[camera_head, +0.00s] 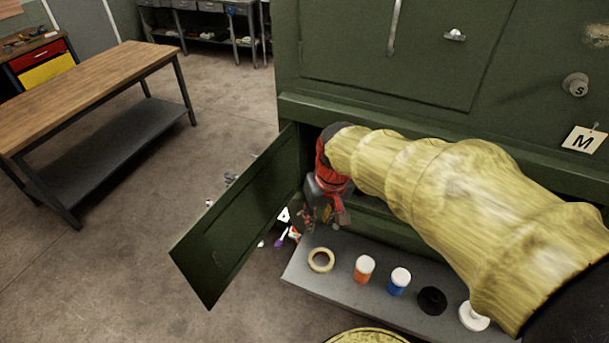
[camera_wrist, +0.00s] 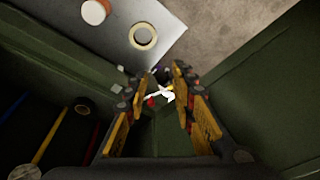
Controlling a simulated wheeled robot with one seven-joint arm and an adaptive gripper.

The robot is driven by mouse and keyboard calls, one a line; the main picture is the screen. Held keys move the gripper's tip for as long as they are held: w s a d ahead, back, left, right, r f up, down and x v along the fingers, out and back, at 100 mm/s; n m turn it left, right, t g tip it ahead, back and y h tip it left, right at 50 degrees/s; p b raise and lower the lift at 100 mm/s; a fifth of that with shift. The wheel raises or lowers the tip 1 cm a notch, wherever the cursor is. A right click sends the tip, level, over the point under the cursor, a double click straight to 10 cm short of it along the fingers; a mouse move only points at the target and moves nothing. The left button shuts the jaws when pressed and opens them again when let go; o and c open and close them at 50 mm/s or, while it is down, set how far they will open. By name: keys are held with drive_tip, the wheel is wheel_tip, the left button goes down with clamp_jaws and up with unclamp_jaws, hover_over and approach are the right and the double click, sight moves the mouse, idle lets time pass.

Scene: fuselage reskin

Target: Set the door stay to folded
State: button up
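The green cabinet door (camera_head: 235,225) stands swung open at the left of the low opening, and a green panel that looks like it fills the right of the wrist view (camera_wrist: 275,75). My gripper (camera_head: 322,218) is in the opening between the door and the cabinet frame. In the wrist view its two yellow-and-black fingers (camera_wrist: 164,82) are apart, with a gap between the tips. I see nothing held between them. A small white piece (camera_wrist: 163,94) shows through the gap; I cannot tell its distance. I cannot make out the door stay; my gripper and sleeve cover much of the opening.
A grey shelf (camera_head: 345,303) in front of the cabinet holds a tape roll (camera_head: 321,260), an orange jar (camera_head: 364,269), a blue jar (camera_head: 398,281) and a black cap (camera_head: 432,300). Small items lie on the floor. A wooden workbench (camera_head: 85,90) stands left.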

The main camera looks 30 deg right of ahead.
drive_tip(key=shift+n, duration=0.5)
drive_tip(key=w+d+p, duration=0.1)
drive_tip(key=w, duration=0.1)
drive_tip(key=w+d+p, duration=0.1)
drive_tip(key=w+d, duration=0.1)
drive_tip(key=w, duration=0.1)
drive_tip(key=w+d+p, duration=0.1)
drive_tip(key=w, duration=0.2)
drive_tip(key=shift+w+d, duration=0.15)
drive_tip(key=c, duration=0.4)
drive_tip(key=shift+n+t, duration=0.6)
drive_tip(key=shift+t, duration=0.1)
drive_tip(key=w, duration=0.2)
drive_tip(key=w+r, duration=0.1)
drive_tip(key=w, duration=0.1)
drive_tip(key=shift+d+r, duration=0.1)
drive_tip(key=shift+d, duration=0.3)
clamp_jaws()
drive_tip(key=shift+r+n, duration=0.15)
drive_tip(key=shift+n, duration=0.25)
drive_tip(key=shift+w, duration=0.15)
drive_tip(key=x, duration=1)
